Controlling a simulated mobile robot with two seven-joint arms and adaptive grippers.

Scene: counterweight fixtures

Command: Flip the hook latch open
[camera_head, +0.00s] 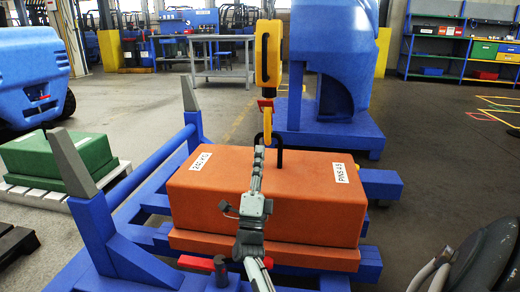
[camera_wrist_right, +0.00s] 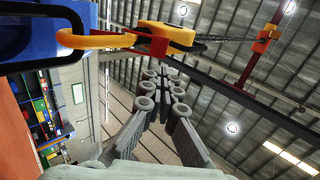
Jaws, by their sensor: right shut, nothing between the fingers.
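A yellow hook (camera_head: 267,121) hangs under a yellow hoist block (camera_head: 268,50). Its red latch (camera_head: 265,103) sits at the top of the hook. The hook's curve overlaps a black lifting eye (camera_head: 279,142) on an orange counterweight (camera_head: 300,190). In the right wrist view, the hook (camera_wrist_right: 90,41), the red latch (camera_wrist_right: 158,46) and the black eye (camera_wrist_right: 40,62) lie at upper left. My right gripper (camera_head: 259,150) is shut and empty, beside the eye and below the hook in the head view. Its fingers (camera_wrist_right: 161,75) appear apart from the latch. My left gripper is out of view.
A blue frame (camera_head: 100,225) with grey-tipped posts surrounds the counterweight. A red-handled part (camera_head: 195,263) is at its front. A green block (camera_head: 55,155) stands at left, a large blue machine (camera_head: 335,60) behind. Floor (camera_head: 440,150) at right is open.

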